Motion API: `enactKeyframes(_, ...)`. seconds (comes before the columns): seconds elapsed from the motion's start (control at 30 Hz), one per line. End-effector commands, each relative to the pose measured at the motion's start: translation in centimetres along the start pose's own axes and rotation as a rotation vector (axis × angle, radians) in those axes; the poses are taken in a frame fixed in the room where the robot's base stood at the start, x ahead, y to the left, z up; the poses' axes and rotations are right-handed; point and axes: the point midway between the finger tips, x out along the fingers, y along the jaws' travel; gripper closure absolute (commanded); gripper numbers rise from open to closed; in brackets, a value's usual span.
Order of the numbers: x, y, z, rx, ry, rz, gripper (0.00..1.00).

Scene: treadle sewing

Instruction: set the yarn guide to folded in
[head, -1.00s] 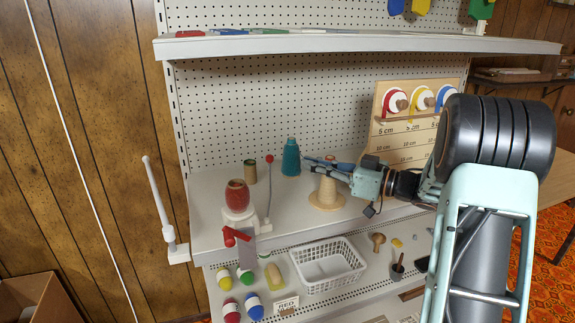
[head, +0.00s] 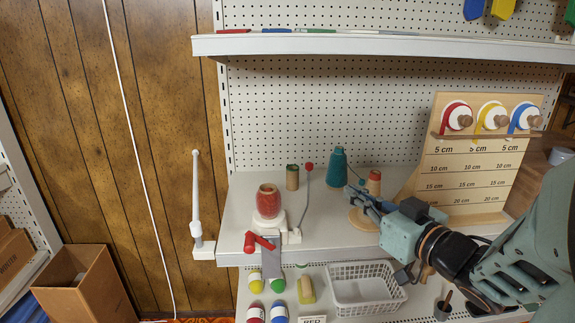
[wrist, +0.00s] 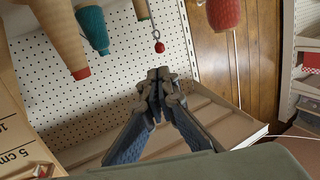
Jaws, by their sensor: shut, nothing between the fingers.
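The yarn guide, a thin grey rod with a red ball tip (head: 309,167), stands nearly upright on the right side of the yarn winder (head: 291,235) in the head view. The winder carries a red yarn ball (head: 268,201) and a red-handled crank (head: 250,242). In the wrist view, which looks upside down, the guide's red ball (wrist: 159,47) is just beyond my fingertips, with a gap seeming to remain. My gripper (head: 352,190) is shut and empty, to the right of the guide; its closed fingers also show in the wrist view (wrist: 160,82).
A wooden cone stand (head: 373,188) is close beside my gripper. A teal cone (head: 337,168) and a small brown spool (head: 292,177) stand behind. A measuring board (head: 470,165) is at right, a white basket (head: 362,287) on the lower shelf. An upper shelf (head: 390,45) overhangs.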

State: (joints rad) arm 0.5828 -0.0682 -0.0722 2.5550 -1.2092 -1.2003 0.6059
Motion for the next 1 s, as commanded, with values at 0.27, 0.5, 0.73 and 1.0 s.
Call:
enactKeyframes(0.27, 2.2, -0.1, -0.5, 0.005, -0.004, -0.003, 1.0)
enactKeyframes(0.5, 4.1, -0.1, -0.5, 0.005, -0.002, -0.004, 1.0)
enactKeyframes(0.73, 8.3, -0.2, 0.2, 0.0, 0.0, -0.006, 1.0)
enactKeyframes(1.0, 12.5, -0.1, 0.1, 0.0, -0.001, -0.002, 1.0)
